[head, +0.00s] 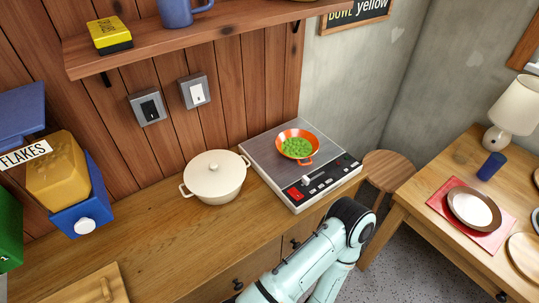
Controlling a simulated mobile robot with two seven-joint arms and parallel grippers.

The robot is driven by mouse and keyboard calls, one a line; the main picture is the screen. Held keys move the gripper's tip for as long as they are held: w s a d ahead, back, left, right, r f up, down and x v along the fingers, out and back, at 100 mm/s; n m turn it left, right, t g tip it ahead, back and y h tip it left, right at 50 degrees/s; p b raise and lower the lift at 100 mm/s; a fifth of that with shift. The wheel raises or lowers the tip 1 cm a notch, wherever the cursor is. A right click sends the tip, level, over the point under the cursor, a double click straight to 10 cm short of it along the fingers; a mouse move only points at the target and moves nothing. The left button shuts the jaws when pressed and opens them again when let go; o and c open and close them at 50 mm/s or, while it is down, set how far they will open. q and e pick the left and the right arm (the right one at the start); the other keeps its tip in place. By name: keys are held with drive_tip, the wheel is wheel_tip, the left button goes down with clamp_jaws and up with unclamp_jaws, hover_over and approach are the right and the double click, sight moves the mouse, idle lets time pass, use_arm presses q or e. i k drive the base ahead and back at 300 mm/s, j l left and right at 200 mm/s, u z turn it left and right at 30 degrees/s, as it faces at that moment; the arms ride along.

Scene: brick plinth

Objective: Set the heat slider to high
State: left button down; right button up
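A cooker (262,158) with a grey top and a dark front control panel stands on the wooden counter. The panel carries a red lit element (295,193), a small white knob (307,179) that may be the heat slider, and several small buttons or marks to its right. The slider's setting and markings are too small to read. An orange pan (297,145) with green pieces in it sits on the cooker top. One of my arms bends in front of the cooker's near right corner. Neither gripper shows.
A lidded cream pot (215,177) stands left of the cooker. A blue dispenser (82,208) and a cutting board (88,286) are farther left. A stool (388,166) and a table (424,216) with a lamp and plates stand to the right. A shelf (200,37) overhangs the counter.

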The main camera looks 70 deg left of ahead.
sight(305, 180)
drive_tip(key=u, duration=2.35)
